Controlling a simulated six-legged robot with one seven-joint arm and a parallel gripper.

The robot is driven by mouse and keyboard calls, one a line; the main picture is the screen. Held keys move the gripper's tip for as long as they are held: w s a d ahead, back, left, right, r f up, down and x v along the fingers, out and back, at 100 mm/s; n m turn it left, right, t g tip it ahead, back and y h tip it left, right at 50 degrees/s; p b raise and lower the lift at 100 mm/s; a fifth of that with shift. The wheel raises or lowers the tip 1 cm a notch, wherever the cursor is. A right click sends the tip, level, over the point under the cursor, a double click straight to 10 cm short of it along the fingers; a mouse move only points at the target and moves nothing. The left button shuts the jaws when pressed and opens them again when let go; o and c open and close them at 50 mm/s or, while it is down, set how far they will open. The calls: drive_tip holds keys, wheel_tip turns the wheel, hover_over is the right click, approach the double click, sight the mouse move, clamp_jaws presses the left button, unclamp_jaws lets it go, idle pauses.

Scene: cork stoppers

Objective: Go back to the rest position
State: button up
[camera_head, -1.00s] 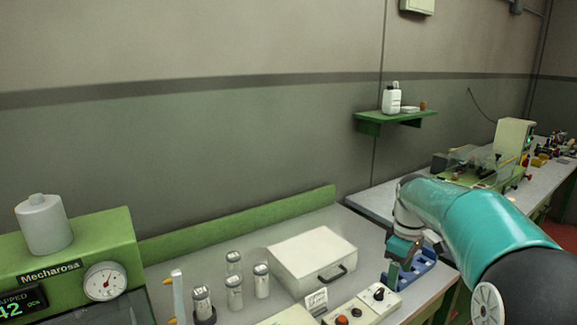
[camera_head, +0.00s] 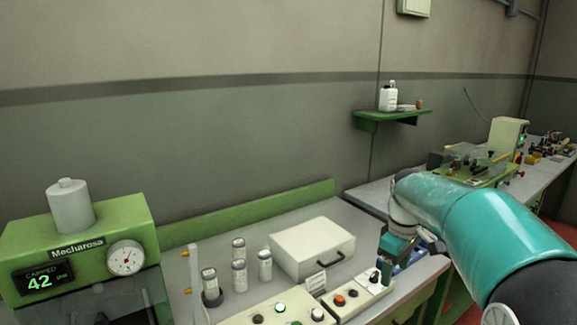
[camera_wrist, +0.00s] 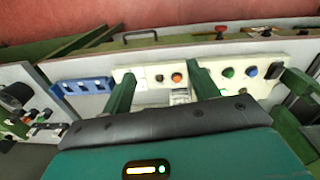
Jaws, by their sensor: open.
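My gripper (camera_head: 386,272) hangs above the right part of the workbench, beside a white control box with buttons (camera_head: 352,297). In the wrist view, the two green fingers of my gripper (camera_wrist: 156,86) stand well apart with nothing held between them. Beyond and below them lies the control panel (camera_wrist: 150,75) with an orange button. A blue tray (camera_head: 412,258) sits partly hidden behind my gripper; it also shows at the left of the wrist view (camera_wrist: 84,88).
A white case (camera_head: 305,246) with a handle lies left of my gripper. Several metal-capped jars (camera_head: 239,274) stand left of it. A green Mecharosa machine (camera_head: 85,232) with a gauge fills the left. A green wall shelf (camera_head: 392,117) holds a white bottle. A second bench (camera_head: 540,175) is at right.

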drive_tip(key=s+a+m+t, duration=0.2)
drive_tip(key=s+a+m, duration=0.2)
drive_tip(key=s, duration=0.8)
drive_tip(key=s+a+m+t, duration=0.2)
drive_tip(key=s+a+m, duration=0.2)
drive_tip(key=s, duration=0.9)
drive_tip(key=shift+a+r+t, duration=0.25)
drive_tip(key=shift+a+t, duration=0.1)
drive_tip(key=shift+t, duration=0.05)
